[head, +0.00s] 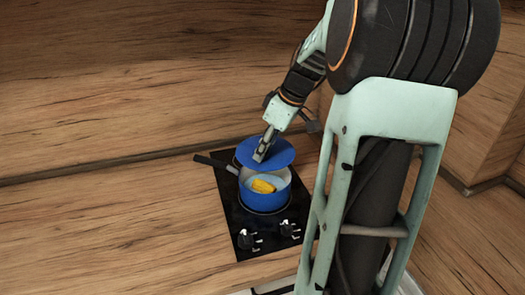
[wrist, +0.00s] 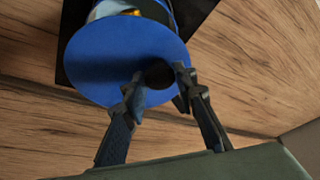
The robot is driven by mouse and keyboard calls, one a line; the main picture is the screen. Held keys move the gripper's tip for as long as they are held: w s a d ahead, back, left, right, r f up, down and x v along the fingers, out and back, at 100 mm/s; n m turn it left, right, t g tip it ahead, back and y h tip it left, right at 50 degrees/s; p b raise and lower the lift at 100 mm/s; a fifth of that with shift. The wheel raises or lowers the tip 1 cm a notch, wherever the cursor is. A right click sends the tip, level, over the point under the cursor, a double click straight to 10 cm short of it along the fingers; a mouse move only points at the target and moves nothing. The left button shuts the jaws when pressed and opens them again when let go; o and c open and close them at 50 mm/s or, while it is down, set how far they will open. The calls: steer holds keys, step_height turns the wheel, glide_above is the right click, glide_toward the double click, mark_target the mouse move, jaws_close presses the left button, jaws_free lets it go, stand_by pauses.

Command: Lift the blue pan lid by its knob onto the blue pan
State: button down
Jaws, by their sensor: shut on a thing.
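The blue pan lid (head: 277,149) hangs from my gripper (head: 263,153), above the back part of the blue pan (head: 262,200). In the wrist view the lid (wrist: 120,60) is a blue disc, and my gripper (wrist: 157,85) is shut on its dark round knob (wrist: 159,74). The pan stands on the black hob, its front half uncovered, with a yellow thing (head: 263,186) inside. The lid hides the back of the pan's opening. In the wrist view part of the pan shows beyond the lid's edge.
The black hob (head: 239,215) lies on the wooden counter (head: 120,225), with two knobs (head: 249,240) at its front. The pan's dark handle (head: 210,161) points to the back left. A wooden splashback (head: 130,100) rises behind. The counter left of the hob is clear.

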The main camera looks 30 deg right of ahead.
mark_target(267, 164)
steer(key=shift+f+b, duration=2.7)
steer(key=shift+f, duration=1.1)
steer(key=shift+f+b, duration=0.55)
steer(key=shift+b, duration=0.1)
steer(key=c, duration=1.5)
jaws_free()
steer(key=shift+r+p, duration=2.75)
steer(key=shift+r, duration=1.25)
